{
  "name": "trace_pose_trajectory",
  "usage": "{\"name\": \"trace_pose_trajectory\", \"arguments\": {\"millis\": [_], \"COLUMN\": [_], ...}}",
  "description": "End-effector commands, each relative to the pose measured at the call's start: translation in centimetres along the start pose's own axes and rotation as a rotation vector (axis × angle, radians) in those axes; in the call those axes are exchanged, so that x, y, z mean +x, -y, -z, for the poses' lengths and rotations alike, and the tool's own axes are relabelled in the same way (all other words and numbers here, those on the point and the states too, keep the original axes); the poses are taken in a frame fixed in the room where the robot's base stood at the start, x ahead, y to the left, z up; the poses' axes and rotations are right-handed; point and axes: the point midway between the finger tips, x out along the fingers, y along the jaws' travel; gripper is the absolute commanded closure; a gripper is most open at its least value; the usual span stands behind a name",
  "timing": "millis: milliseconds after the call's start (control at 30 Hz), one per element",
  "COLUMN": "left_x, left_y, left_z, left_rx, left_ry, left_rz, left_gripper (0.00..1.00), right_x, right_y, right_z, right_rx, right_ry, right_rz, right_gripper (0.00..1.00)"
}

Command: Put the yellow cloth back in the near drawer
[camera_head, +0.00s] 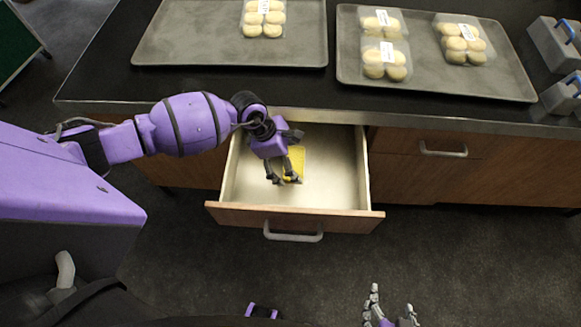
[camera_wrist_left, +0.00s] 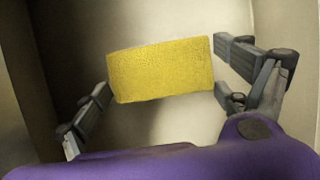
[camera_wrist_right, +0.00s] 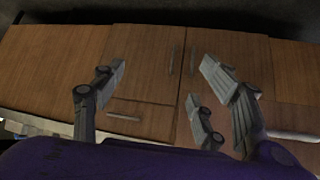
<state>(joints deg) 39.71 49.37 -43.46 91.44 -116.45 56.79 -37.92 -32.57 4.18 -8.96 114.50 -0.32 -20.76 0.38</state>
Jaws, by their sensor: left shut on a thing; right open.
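The near drawer (camera_head: 340,221) is pulled open below the counter, and its pale inside is lit. My left gripper (camera_head: 283,180) reaches down over the drawer opening and is shut on the yellow cloth (camera_head: 299,160). In the left wrist view, the cloth (camera_wrist_left: 160,68) is a flat yellow block spanning the space between the fingers, with the pale drawer surfaces behind it. I cannot tell whether the cloth touches the drawer bottom. My right gripper (camera_head: 390,303) is open and empty at the bottom edge of the head view, in front of and to the right of the drawer.
Two grey trays (camera_head: 165,42) (camera_head: 435,85) with packs of round pale buns (camera_head: 264,18) lie on the black counter (camera_head: 250,90). Grey boxes with handles (camera_head: 553,45) stand at the far right. A closed drawer (camera_head: 425,144) is right of the open one. The floor in front is clear.

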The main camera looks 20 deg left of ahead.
Motion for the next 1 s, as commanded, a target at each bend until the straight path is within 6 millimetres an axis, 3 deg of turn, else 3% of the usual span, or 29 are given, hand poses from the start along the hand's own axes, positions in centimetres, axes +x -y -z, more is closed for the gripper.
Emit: {"name": "trace_pose_trajectory", "arguments": {"millis": [400, 767, 800, 1000], "left_x": [4.1, 4.5, 4.4, 4.3], "left_y": [0.1, 0.0, 0.0, 0.0], "left_z": [1.7, 1.9, 1.8, 1.8], "left_rx": [0.000, 0.002, 0.002, 0.002], "left_ry": [0.000, -0.001, -0.001, 0.000], "left_rz": [0.002, 0.002, 0.001, 0.001], "left_gripper": [0.36, 0.36, 0.04, 0.00], "right_x": [-0.1, 0.0, 0.1, 0.2], "right_y": [-0.2, -0.2, -0.1, -0.1], "right_z": [-1.9, -1.9, -1.6, -0.8], "right_rx": [-0.005, -0.007, -0.007, -0.008], "right_ry": [0.033, 0.030, 0.027, 0.013], "right_rz": [-0.002, -0.001, 0.000, 0.001], "right_gripper": [0.34, 0.34, 0.34, 0.34]}}
